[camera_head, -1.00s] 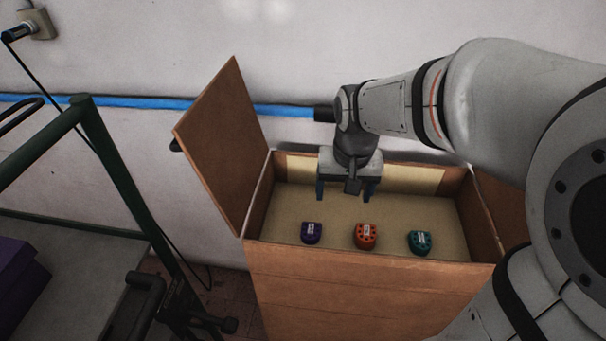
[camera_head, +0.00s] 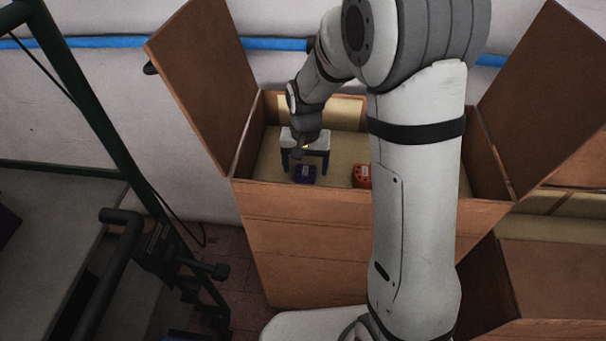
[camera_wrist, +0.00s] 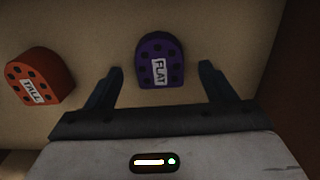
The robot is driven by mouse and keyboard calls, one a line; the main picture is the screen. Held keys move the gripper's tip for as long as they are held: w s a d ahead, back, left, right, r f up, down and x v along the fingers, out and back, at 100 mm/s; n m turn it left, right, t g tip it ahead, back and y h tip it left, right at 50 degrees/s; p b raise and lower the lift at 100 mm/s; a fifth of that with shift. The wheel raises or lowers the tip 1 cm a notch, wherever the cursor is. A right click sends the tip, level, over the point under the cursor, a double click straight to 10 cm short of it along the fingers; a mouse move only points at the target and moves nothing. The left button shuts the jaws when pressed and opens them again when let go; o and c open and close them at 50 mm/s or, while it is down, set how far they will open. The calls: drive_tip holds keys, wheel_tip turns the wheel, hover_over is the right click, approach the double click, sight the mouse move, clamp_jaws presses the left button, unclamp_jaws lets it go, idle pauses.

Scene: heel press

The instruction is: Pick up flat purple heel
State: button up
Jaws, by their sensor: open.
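The purple heel (camera_head: 305,174) lies in the open cardboard box (camera_head: 300,225). In the wrist view the purple heel (camera_wrist: 160,52) shows a white label reading FLAT and dark round holes. My gripper (camera_head: 306,162) is open and empty, reaching down into the box above the heel. In the wrist view the two fingers of my gripper (camera_wrist: 161,75) point toward the heel, one to each side of its lower end. I cannot tell the height gap between the fingers and the heel.
An orange heel (camera_head: 361,176) labelled TALL in the wrist view (camera_wrist: 37,78) lies to one side, apart from the purple one. My arm hides the box's right part. The left flap (camera_head: 203,85) stands open. A dark green frame (camera_head: 75,90) stands at left.

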drive_tip(key=shift+f, duration=0.75)
drive_tip(key=shift+c, duration=0.5)
drive_tip(key=c, duration=1)
